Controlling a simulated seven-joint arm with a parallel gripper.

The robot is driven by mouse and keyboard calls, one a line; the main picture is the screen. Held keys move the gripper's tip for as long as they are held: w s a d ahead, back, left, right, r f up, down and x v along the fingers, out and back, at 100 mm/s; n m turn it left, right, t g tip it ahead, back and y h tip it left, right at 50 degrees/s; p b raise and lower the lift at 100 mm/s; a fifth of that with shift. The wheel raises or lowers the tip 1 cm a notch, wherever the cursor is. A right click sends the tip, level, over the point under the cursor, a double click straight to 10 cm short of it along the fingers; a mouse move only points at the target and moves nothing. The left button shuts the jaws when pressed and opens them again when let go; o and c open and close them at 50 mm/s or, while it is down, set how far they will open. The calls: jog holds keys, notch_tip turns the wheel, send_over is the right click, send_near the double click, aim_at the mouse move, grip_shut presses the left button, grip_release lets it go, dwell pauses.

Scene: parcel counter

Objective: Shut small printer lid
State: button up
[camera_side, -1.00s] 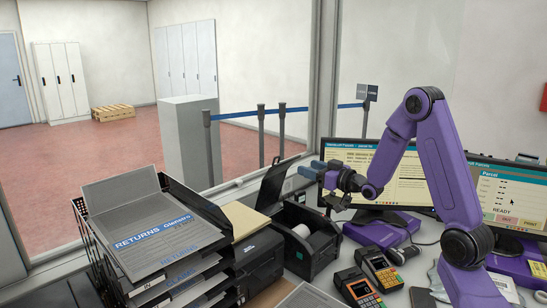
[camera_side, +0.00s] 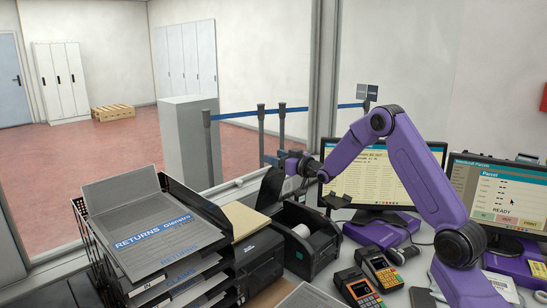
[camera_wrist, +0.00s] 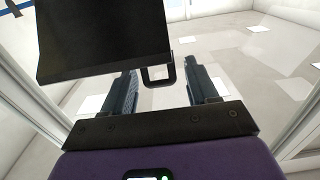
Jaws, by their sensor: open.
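The small printer (camera_side: 312,250) is black and stands on the counter with a white paper roll (camera_side: 302,231) inside. Its dark lid (camera_side: 270,189) stands open, tilted up at the printer's left side. My gripper (camera_side: 273,158) is open at the lid's upper edge, level with its top or just behind it. In the wrist view a dark panel that looks like the lid (camera_wrist: 100,35) fills the upper left, with a small black loop (camera_wrist: 158,76) at its edge. The open fingers (camera_wrist: 163,80) lie either side of that loop. I cannot tell whether they touch the lid.
Stacked letter trays (camera_side: 165,240) stand left of the printer, with a larger black printer (camera_side: 258,262) between. Two card terminals (camera_side: 369,276) lie in front at right. A monitor (camera_side: 372,175) stands behind at right. A window frame rises behind the lid.

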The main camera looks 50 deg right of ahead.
jog(key=shift+w, duration=0.9)
jog(key=shift+c, duration=0.3)
grip_shut()
jog(key=shift+s+f, duration=0.2)
jog(key=shift+s, duration=0.55)
jog(key=s+f, duration=0.4)
jog(key=s, duration=0.5)
jog(key=shift+f, duration=0.15)
jog(key=c, duration=0.9)
grip_release()
jog(key=s+f, duration=0.7)
jog(key=o, duration=1)
jog(key=shift+r, duration=0.1)
jog(key=shift+c, duration=0.2)
